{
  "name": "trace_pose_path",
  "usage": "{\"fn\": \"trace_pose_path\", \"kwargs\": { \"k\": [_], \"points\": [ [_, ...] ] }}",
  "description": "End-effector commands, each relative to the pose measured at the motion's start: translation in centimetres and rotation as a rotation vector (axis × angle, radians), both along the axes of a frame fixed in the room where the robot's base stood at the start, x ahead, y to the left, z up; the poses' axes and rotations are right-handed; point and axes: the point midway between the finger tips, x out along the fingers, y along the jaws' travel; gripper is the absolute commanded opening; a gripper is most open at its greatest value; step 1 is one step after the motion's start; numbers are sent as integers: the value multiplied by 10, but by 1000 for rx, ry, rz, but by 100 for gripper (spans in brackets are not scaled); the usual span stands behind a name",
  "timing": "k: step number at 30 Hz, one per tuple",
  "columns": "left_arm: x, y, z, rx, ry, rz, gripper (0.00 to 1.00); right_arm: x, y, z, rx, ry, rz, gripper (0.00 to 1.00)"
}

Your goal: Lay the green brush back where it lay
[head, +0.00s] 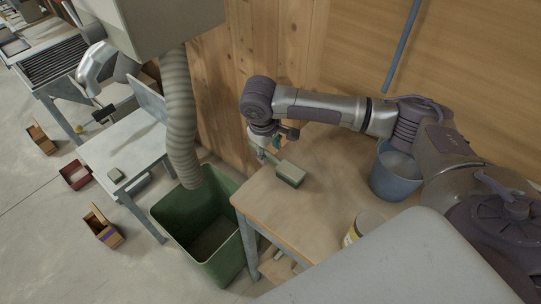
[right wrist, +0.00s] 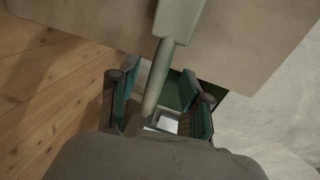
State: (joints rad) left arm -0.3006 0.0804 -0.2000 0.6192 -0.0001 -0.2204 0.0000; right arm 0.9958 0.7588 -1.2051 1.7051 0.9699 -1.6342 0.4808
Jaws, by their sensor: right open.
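The green brush (head: 289,173) lies on the wooden table (head: 314,215), near its left back edge, in the head view. Its head is a block, and its handle points up and left towards my right gripper (head: 268,148). In the right wrist view the brush handle (right wrist: 158,75) comes down from the top and reaches out past the table edge. My right gripper (right wrist: 163,92) is open, with its fingers on either side of the handle's end, apart from it as far as shows. My left gripper is not in view.
A blue-grey bucket (head: 396,174) stands on the table's right side, and a yellow-labelled can (head: 362,227) at the front. A green bin (head: 213,245) stands left of the table under a ribbed hose (head: 180,115). A wooden wall (head: 275,45) rises behind.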

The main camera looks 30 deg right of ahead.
Motion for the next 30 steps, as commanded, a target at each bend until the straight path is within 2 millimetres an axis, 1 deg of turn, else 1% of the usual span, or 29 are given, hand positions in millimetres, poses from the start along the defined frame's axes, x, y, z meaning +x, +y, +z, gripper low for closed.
{"fn": "trace_pose_path", "kwargs": {
  "k": [1,6,9,12,18,30],
  "points": [
    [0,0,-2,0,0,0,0,0,3,12,2,-5,2,48],
    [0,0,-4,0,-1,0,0,-4,9,47,2,-4,2,48],
    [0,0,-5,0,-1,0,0,-6,11,62,1,-3,1,48],
    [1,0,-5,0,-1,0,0,-7,13,73,2,-1,1,48],
    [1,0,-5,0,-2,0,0,-9,14,80,0,0,1,48],
    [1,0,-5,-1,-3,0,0,-8,14,79,0,0,1,48]
  ]
}}
